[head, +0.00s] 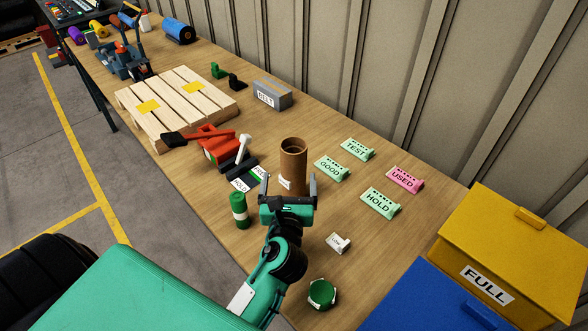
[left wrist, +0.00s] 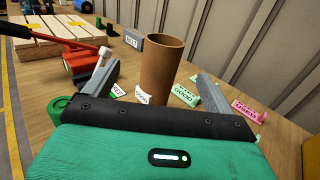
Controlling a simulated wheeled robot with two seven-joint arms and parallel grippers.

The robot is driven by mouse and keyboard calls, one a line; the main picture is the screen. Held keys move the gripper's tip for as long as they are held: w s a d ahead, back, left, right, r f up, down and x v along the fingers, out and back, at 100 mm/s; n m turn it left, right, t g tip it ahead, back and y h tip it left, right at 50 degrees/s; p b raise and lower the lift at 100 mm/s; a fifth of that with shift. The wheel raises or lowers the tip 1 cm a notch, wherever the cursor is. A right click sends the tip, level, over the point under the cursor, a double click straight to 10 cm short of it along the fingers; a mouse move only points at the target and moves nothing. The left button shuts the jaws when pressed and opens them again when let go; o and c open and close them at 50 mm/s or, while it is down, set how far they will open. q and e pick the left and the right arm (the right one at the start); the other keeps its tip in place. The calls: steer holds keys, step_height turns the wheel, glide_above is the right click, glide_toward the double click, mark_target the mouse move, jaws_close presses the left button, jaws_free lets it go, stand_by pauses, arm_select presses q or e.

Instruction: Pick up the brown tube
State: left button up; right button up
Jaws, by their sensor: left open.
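The brown tube (head: 293,163) stands upright on the wooden table in the head view, with a small white label near its base. It also shows in the left wrist view (left wrist: 161,68), hollow and open at the top. My left gripper (head: 289,188) is open and empty, just on the near side of the tube. In the left wrist view its two fingers (left wrist: 162,90) point toward the tube, one on each side of the line to it. I cannot tell whether the tube's base is between the fingertips. My right gripper does not show.
A green roll (head: 239,210) stands close left of my gripper, with a red tool (head: 219,151) and a white-handled item behind. Green and pink signs (head: 381,202) lie to the right. A white tag block (head: 338,243) and green tape (head: 322,294) are nearer. Yellow (head: 520,240) and blue boxes stand right.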

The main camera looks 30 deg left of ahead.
mark_target(291, 157)
arm_select(q)
steer(key=p+x, duration=0.2)
steer(key=x, duration=0.5)
steer(key=shift+w+r, duration=0.2)
steer(key=shift+w+a, duration=0.3)
steer(key=shift+w, duration=0.2)
steer(key=shift+w+r, duration=0.1)
steer(key=shift+w, duration=0.15)
steer(key=p+x, duration=0.2)
steer(key=x, duration=0.2)
steer(key=shift+w+d+r, duration=0.1)
steer(key=shift+w+r, duration=0.05)
steer(key=shift+w, duration=0.25)
steer(key=c, duration=1.6)
steer(key=shift+c, duration=0.2)
